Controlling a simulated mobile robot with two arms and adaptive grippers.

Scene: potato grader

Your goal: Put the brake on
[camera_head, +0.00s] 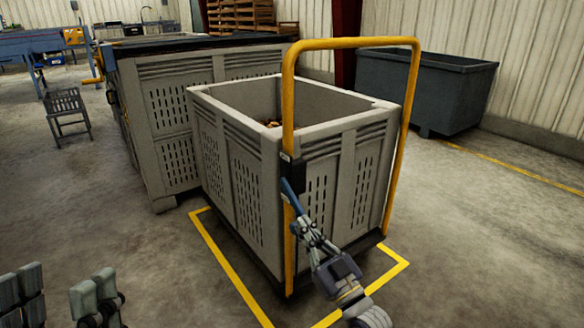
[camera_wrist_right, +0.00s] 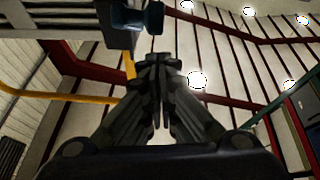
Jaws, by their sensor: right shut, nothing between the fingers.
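The grey slatted crate (camera_head: 228,183) stands on a cart with a tall yellow handle frame (camera_head: 400,120). A blue lever (camera_head: 292,197), which looks like the brake, sits on the frame's near left post and slants down to the right. My right gripper (camera_head: 304,222) is shut and empty, with its fingertips close to the lever's lower end. In the right wrist view the shut fingertips (camera_wrist_right: 158,64) lie just below the blue lever (camera_wrist_right: 143,16); I cannot tell whether they touch it. My left gripper (camera_head: 62,295) is at the bottom left, fingers spread, empty.
Yellow floor lines (camera_head: 230,270) run around the cart. A larger grey crate (camera_head: 158,130) stands close behind it on the left. A dark bin (camera_head: 440,92) is at the back right and a chair (camera_head: 66,110) at the left. The floor at right is clear.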

